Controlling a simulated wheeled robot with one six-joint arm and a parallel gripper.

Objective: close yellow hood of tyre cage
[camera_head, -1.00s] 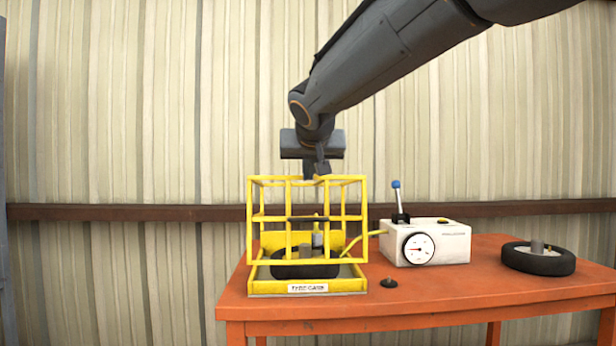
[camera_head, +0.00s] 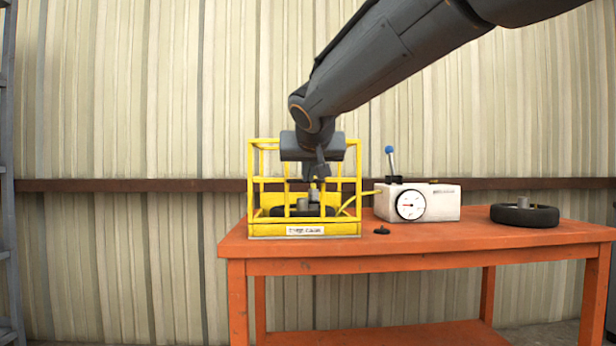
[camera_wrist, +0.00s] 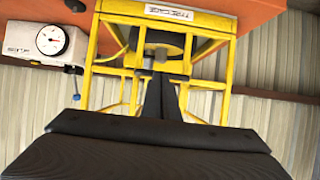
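The tyre cage with its yellow hood stands at the left of the table in the head view; the hood (camera_head: 252,162) is a frame of yellow bars over the yellow tray. A black tyre lies inside. My gripper (camera_head: 318,179) hangs over the cage and overlaps the hood's top and middle bars. The cage appears inverted in the wrist view, with its label (camera_wrist: 170,12) at the top. There, my gripper's two dark fingers (camera_wrist: 162,80) lie close together, looking shut with nothing clearly between them. Contact with the hood and how fully its lower edge meets the tray cannot be told.
A white gauge box (camera_head: 428,204) with a blue-knobbed lever stands right of the cage, joined by a yellow hose. A black knob (camera_head: 381,230) lies on the orange table (camera_head: 300,252). A spare tyre (camera_head: 525,215) lies at the right. A corrugated wall stands behind.

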